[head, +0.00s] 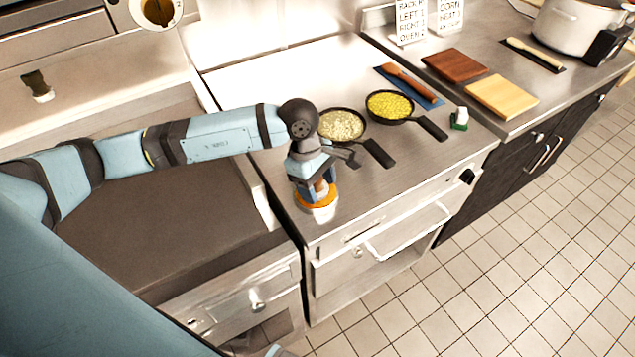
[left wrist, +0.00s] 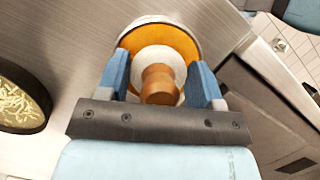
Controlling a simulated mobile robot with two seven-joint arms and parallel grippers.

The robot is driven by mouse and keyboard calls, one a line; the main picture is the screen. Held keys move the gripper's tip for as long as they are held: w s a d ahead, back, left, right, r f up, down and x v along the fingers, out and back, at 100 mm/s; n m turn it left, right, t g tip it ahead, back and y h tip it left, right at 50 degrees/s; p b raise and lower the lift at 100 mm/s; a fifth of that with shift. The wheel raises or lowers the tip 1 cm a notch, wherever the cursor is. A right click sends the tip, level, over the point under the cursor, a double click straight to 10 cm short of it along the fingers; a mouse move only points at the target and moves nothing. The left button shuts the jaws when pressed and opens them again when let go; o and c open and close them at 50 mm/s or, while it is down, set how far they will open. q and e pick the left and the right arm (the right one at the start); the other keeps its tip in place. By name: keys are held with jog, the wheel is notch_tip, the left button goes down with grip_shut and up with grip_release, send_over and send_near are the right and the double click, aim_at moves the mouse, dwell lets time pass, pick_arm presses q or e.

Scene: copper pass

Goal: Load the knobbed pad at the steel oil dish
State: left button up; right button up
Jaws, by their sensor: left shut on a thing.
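The steel oil dish (head: 324,212) stands near the front left corner of the steel counter, with orange oil in it. It also shows in the left wrist view (left wrist: 199,42). The knobbed pad has a pale round disc and a brown wooden knob (left wrist: 160,84). My left gripper (head: 317,188) points down over the dish and is shut on the knob, one blue finger on each side. The pad is over or in the dish; I cannot tell whether it touches the oil. My right gripper is not in view.
Two black pans, one with pale shreds (head: 341,125) and one with yellow corn (head: 389,105), stand behind and right of the dish. A small green-and-white item (head: 460,118) sits at the right edge. Boards (head: 502,97) and a pot (head: 575,25) are further right.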

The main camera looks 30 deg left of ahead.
pick_arm(q)
jog(key=shift+f+b, duration=0.15)
jog(key=shift+b, duration=0.25)
dwell(1.3)
jog(key=shift+r+p, duration=1.35)
jog(key=shift+r, duration=2.25)
